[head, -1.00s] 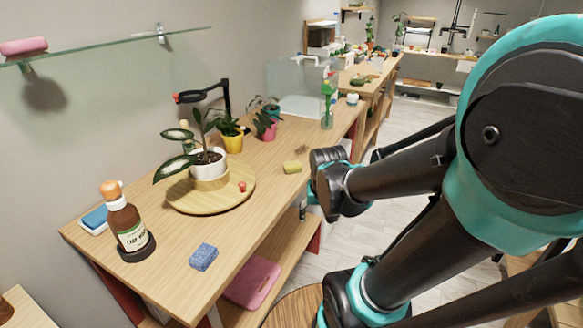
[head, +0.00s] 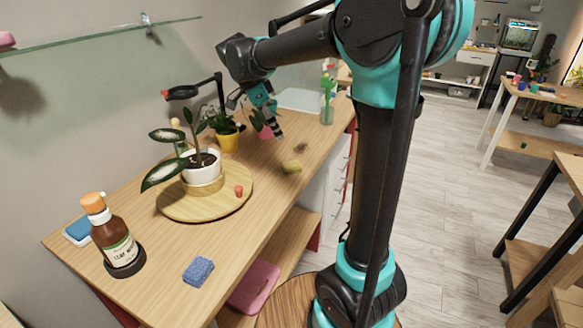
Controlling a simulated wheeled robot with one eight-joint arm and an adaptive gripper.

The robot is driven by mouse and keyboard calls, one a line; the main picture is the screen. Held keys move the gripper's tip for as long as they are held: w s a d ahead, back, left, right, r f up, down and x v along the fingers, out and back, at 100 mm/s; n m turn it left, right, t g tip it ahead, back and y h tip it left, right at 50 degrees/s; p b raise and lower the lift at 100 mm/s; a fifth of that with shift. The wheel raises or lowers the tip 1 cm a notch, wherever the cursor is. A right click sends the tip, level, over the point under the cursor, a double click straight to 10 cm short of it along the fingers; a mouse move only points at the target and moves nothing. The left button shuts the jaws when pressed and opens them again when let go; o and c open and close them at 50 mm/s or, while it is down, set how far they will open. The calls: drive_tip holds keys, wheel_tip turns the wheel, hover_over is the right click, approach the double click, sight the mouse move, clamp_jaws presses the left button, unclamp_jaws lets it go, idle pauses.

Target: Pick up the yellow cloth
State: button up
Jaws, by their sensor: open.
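The yellow cloth (head: 291,166), a small folded yellow-green lump, lies on the wooden bench near its right edge, to the right of the round wooden board. My gripper (head: 274,131) is open and points down over the bench, behind and a little left of the cloth in the picture. It is apart from the cloth and nothing shows between its fingers. The fingers are small and partly dark against the plants behind them.
A potted plant (head: 203,165) stands on the round board (head: 181,209) with a small red item (head: 238,190). A yellow pot (head: 228,142) and a green spray bottle (head: 327,105) stand farther back. A brown bottle (head: 115,235) and blue sponge (head: 198,270) are in front.

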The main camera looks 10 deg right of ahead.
hover_over(291, 164)
drive_tip(key=a, duration=0.2)
drive_tip(key=f, duration=0.9)
drive_tip(key=shift+s+d+f, duration=0.1)
drive_tip(key=shift+s+f, duration=0.1)
drive_tip(key=shift+s, duration=0.15)
drive_tip(key=shift+a+x, duration=0.15)
drive_tip(key=shift+x, duration=1.2)
drive_tip(key=shift+a+x, duration=0.15)
drive_tip(key=shift+x, duration=1.25)
drive_tip(key=shift+f, duration=0.15)
drive_tip(key=shift+c, duration=0.5)
drive_tip(key=c, duration=1)
drive_tip(key=shift+c, duration=0.2)
